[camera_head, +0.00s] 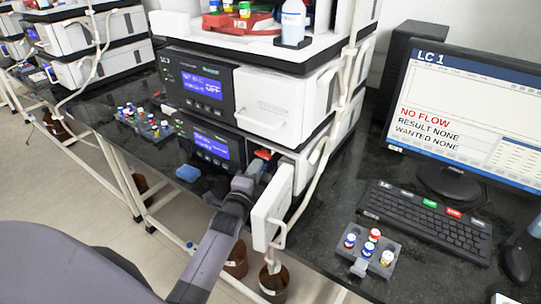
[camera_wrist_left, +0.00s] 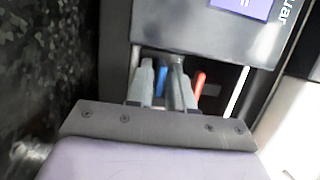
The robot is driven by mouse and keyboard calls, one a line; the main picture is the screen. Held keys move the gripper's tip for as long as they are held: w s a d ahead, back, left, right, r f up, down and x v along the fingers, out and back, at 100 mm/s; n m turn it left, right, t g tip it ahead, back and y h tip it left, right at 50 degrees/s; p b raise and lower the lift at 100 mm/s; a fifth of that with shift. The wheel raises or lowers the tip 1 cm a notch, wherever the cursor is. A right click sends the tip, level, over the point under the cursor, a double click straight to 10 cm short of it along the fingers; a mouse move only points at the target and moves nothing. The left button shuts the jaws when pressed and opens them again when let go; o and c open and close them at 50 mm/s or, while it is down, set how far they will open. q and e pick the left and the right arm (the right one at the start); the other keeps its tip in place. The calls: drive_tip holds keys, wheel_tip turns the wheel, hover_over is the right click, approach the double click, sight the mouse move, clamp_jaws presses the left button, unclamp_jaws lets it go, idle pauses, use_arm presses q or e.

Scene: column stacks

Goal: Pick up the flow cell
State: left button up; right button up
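My left gripper (camera_head: 255,168) reaches into the lower detector of the front stack, beside its swung-out white door (camera_head: 272,205). In the left wrist view its two pale grey fingers (camera_wrist_left: 162,88) stand inside the dark opening under the front panel, with a narrow gap between them. Something bluish shows in that gap, and a grey cylindrical part (camera_wrist_left: 178,66) sits by the right finger. I cannot tell which part is the flow cell, or whether the fingers touch it. A red part (camera_wrist_left: 198,82) is just right of the fingers. My right gripper is not in view.
A vial rack (camera_head: 145,122) and a blue item (camera_head: 187,173) lie left of the stack. Another vial rack (camera_head: 368,251), a keyboard (camera_head: 425,222) and a monitor (camera_head: 465,110) stand to the right. Brown bottles (camera_head: 273,283) are below the bench edge. A white tube hangs down the stack.

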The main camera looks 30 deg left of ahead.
use_arm(q)
clamp_jaws()
drive_tip(key=shift+r, duration=0.1)
